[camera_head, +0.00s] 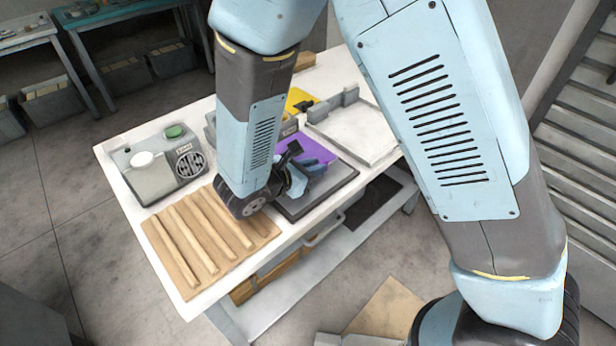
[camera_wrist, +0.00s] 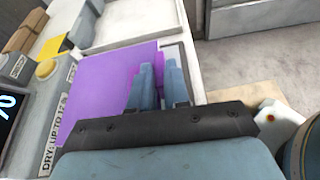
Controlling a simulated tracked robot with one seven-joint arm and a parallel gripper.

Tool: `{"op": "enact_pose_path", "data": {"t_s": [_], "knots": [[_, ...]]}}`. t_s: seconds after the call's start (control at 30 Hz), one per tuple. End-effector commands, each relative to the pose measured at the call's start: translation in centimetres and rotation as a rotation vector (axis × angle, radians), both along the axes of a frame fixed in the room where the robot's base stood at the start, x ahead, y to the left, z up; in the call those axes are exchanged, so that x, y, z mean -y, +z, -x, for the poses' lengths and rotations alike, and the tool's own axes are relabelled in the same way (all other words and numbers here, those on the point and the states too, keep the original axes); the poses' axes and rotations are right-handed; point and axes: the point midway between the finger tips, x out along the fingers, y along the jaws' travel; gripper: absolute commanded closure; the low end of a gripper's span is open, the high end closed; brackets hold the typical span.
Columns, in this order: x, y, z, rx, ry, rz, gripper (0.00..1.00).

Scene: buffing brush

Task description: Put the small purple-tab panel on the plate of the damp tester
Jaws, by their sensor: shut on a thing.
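The purple panel (camera_wrist: 95,85) fills the middle of the wrist view, with a raised purple tab (camera_wrist: 132,88) beside the fingers. My gripper (camera_wrist: 158,85) is shut on this tab, whose inner part the fingers hide. In the head view the panel (camera_head: 312,149) lies beyond my gripper (camera_head: 312,166). The damp tester (camera_wrist: 45,100), a grey box with a display and a "DRY" label, stands along the panel's left side. It is largely behind my arm in the head view. A dark, rimmed plate (camera_head: 326,192) shows below the panel; I cannot tell whether they touch.
A grey box (camera_head: 160,165) with a green button stands at the table's left. A board with wooden slats (camera_head: 208,236) lies in front. A white tray (camera_head: 352,138) and a yellow piece (camera_head: 298,99) lie farther back. The table's right edge is close to the plate.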

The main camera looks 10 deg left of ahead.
Motion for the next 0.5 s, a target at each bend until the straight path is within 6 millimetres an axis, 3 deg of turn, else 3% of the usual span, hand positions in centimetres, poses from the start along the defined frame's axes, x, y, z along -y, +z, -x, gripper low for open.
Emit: {"op": "enact_pose_path", "data": {"t_s": [0.37, 0.5], "knots": [[-0.9, -1.9, -1.3, -0.001, 0.001, 0.002, 1.00], [-0.9, -3.5, -1.3, -0.002, 0.002, 0.003, 1.00]]}}
